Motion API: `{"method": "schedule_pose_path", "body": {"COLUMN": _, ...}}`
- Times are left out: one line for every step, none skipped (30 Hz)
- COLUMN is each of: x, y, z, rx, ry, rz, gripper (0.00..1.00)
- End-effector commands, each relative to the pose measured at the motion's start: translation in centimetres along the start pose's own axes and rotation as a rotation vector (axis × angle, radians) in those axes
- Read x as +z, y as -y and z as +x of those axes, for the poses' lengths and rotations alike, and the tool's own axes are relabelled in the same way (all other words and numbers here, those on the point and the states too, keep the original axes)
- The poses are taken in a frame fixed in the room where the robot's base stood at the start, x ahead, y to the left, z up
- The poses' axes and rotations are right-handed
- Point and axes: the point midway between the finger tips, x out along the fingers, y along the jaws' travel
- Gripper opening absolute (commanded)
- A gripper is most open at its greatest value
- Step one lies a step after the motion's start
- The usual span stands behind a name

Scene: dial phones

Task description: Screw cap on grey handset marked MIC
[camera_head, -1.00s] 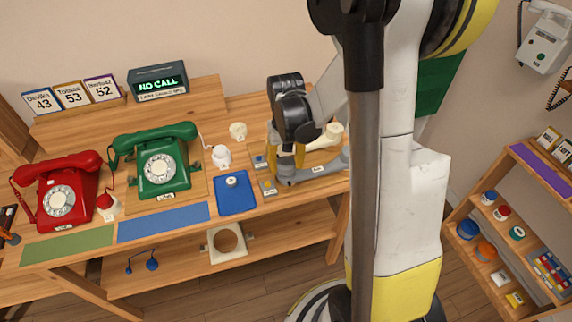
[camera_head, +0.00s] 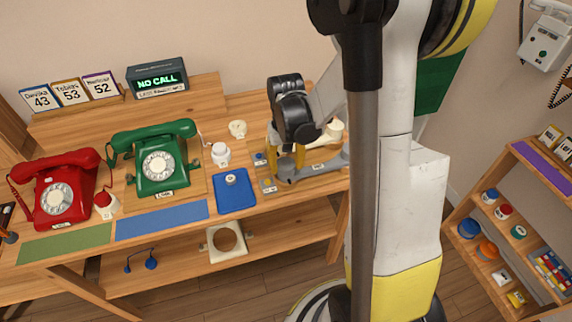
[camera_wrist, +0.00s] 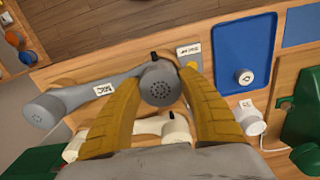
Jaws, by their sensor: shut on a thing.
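The grey handset (camera_wrist: 88,92), with a white tag reading MIC, lies on the bench at the right of the head view (camera_head: 325,165). In the wrist view a round grey cap (camera_wrist: 160,84) with small holes sits at the handset's near end. My gripper (camera_wrist: 160,80) has one yellow finger on each side of this cap and is shut on it. In the head view my gripper (camera_head: 287,165) points down over the left end of the handset. Whether the cap's thread is engaged cannot be seen. A cream handset (camera_wrist: 160,127) lies beside the grey one.
A blue tray (camera_head: 235,203) holding a small white round part (camera_head: 231,179) lies left of my gripper. A sign (camera_head: 157,79) reads NO CALL.

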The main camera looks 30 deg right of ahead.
Motion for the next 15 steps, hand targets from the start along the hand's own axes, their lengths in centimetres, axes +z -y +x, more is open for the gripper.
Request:
{"method": "schedule_pose_path", "body": {"x": 0.00, "y": 0.00, "z": -0.03, "rx": 0.000, "ry": 0.000, "rz": 0.000, "gripper": 0.29}}
{"method": "schedule_pose_path", "body": {"x": 0.00, "y": 0.00, "z": -0.04, "rx": 0.000, "ry": 0.000, "rz": 0.000, "gripper": 0.29}}
{"method": "schedule_pose_path", "body": {"x": 0.00, "y": 0.00, "z": -0.04, "rx": 0.000, "ry": 0.000, "rz": 0.000, "gripper": 0.59}}
{"method": "schedule_pose_path", "body": {"x": 0.00, "y": 0.00, "z": -0.04, "rx": 0.000, "ry": 0.000, "rz": 0.000, "gripper": 0.69}}
{"method": "schedule_pose_path", "body": {"x": 0.00, "y": 0.00, "z": -0.04, "rx": 0.000, "ry": 0.000, "rz": 0.000, "gripper": 0.72}}
{"method": "schedule_pose_path", "body": {"x": 0.00, "y": 0.00, "z": -0.04, "rx": 0.000, "ry": 0.000, "rz": 0.000, "gripper": 0.72}}
{"method": "schedule_pose_path", "body": {"x": 0.00, "y": 0.00, "z": -0.04, "rx": 0.000, "ry": 0.000, "rz": 0.000, "gripper": 0.72}}
{"method": "schedule_pose_path", "body": {"x": 0.00, "y": 0.00, "z": -0.04, "rx": 0.000, "ry": 0.000, "rz": 0.000, "gripper": 0.72}}
{"method": "schedule_pose_path", "body": {"x": 0.00, "y": 0.00, "z": -0.04, "rx": 0.000, "ry": 0.000, "rz": 0.000, "gripper": 0.72}}
{"method": "schedule_pose_path", "body": {"x": 0.00, "y": 0.00, "z": -0.04, "rx": 0.000, "ry": 0.000, "rz": 0.000, "gripper": 0.72}}
{"method": "schedule_pose_path", "body": {"x": 0.00, "y": 0.00, "z": -0.04, "rx": 0.000, "ry": 0.000, "rz": 0.000, "gripper": 0.72}}
{"method": "schedule_pose_path", "body": {"x": 0.00, "y": 0.00, "z": -0.04, "rx": 0.000, "ry": 0.000, "rz": 0.000, "gripper": 0.72}}
{"method": "schedule_pose_path", "body": {"x": 0.00, "y": 0.00, "z": -0.08, "rx": 0.000, "ry": 0.000, "rz": 0.000, "gripper": 0.72}}
{"method": "schedule_pose_path", "body": {"x": 0.00, "y": 0.00, "z": -0.16, "rx": 0.000, "ry": 0.000, "rz": 0.000, "gripper": 0.72}}
{"method": "schedule_pose_path", "body": {"x": 0.00, "y": 0.00, "z": -0.38, "rx": 0.000, "ry": 0.000, "rz": 0.000, "gripper": 0.72}}
